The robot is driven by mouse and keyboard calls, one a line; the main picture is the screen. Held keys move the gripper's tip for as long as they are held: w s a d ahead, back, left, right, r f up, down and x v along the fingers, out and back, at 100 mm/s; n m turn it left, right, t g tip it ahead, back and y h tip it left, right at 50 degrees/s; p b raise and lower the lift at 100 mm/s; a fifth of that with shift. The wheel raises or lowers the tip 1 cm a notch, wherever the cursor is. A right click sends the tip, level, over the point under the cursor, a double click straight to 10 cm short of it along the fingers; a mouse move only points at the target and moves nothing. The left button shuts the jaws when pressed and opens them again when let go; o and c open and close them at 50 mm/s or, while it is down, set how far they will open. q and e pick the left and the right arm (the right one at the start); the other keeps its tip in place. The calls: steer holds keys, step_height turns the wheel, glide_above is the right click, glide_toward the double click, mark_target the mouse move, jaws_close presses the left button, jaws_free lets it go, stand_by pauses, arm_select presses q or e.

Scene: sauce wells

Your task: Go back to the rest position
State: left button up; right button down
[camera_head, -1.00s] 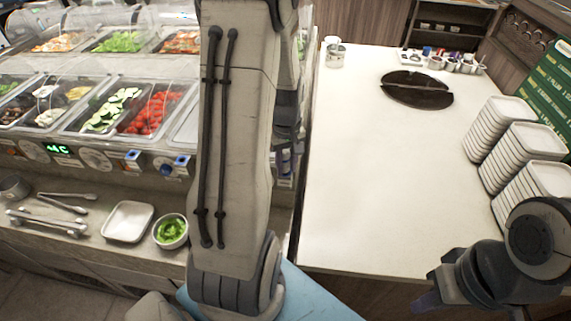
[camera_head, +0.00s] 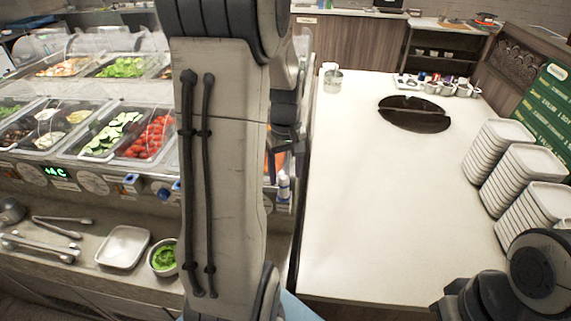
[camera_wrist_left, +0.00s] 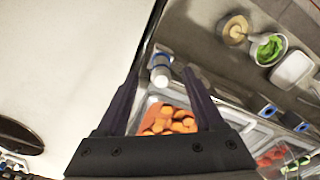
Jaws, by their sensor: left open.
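My left gripper (camera_wrist_left: 162,72) is open and empty in the left wrist view. Its two dark fingers stand apart, above the edge between the salad counter and the white table. A white bottle with a blue band (camera_wrist_left: 160,68) and a pan of orange carrot pieces (camera_wrist_left: 165,118) show below and between the fingers. In the head view my raised left arm stands upright in the middle and hides much of this gripper. My right arm shows only partly at the lower right, and its fingers are out of sight.
The salad counter (camera_head: 95,183) at left carries a white tray (camera_head: 122,247), a bowl of greens (camera_head: 163,258) and tongs (camera_head: 40,247). The white table (camera_head: 370,210) has a wide clear middle, with stacked white plates (camera_head: 500,150) at right and a dark round plate (camera_head: 414,114) farther back.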

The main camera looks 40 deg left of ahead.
arm_select(q)
steer(key=shift+r, duration=2)
steer(key=s+d+m+b, duration=0.15)
steer(key=d+m, duration=0.65)
steer(key=d, duration=0.9)
steer(key=s+d+f+m+h, duration=0.1)
steer(key=s+d+f+m, duration=0.1)
steer(key=s+d+m, duration=0.9)
steer(key=s+d, duration=0.1)
steer(key=s, duration=0.2)
steer(key=shift+s+d+f+m, duration=0.15)
steer(key=shift+d+m, duration=0.15)
